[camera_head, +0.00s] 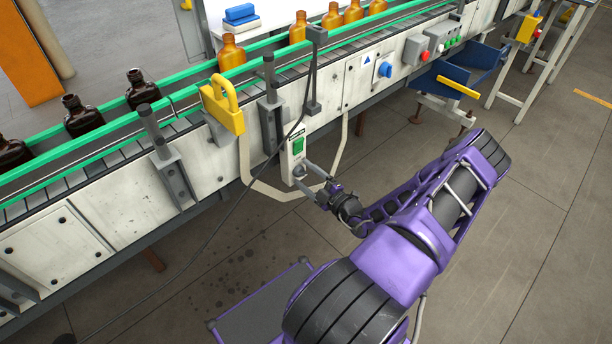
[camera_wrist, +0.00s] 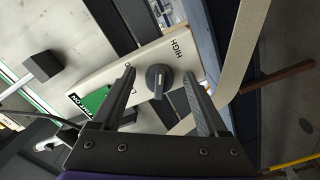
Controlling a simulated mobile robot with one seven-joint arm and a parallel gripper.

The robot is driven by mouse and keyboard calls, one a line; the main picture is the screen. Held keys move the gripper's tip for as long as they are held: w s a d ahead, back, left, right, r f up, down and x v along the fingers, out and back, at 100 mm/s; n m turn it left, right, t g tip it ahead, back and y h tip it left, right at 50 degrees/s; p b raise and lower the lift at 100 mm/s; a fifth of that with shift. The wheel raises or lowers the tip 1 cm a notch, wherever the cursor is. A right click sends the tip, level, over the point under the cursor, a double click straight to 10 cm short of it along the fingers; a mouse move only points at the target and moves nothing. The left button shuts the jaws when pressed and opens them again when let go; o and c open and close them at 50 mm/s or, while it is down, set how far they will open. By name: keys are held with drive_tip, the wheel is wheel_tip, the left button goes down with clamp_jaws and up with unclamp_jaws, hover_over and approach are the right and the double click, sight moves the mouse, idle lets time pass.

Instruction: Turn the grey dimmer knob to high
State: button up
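The grey dimmer knob (camera_wrist: 160,78) sits on a pale control box (camera_wrist: 150,56) in the wrist view. It has a raised bar running roughly up and down the picture. The word HIGH is printed above and right of it; other lettering is partly hidden by the left finger. In the head view the knob (camera_head: 299,170) is at the lower end of the box (camera_head: 291,155), below a green switch (camera_head: 298,146). My gripper (camera_wrist: 160,72) is open, with one finger on each side of the knob and visible gaps. My gripper (camera_head: 307,176) also shows at the box in the head view.
A conveyor with green rails (camera_head: 110,149) carries amber bottles (camera_head: 231,53). A yellow padlock-shaped piece (camera_head: 224,106) is left of the box, and a pale cable loop (camera_head: 262,190) hangs around it. A blue knob (camera_head: 385,69) and a blue bin (camera_head: 462,75) are further right.

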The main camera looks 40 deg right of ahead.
drive_tip(key=s+d, duration=0.1)
drive_tip(key=s, duration=1.6)
drive_tip(key=shift+s+d, duration=0.2)
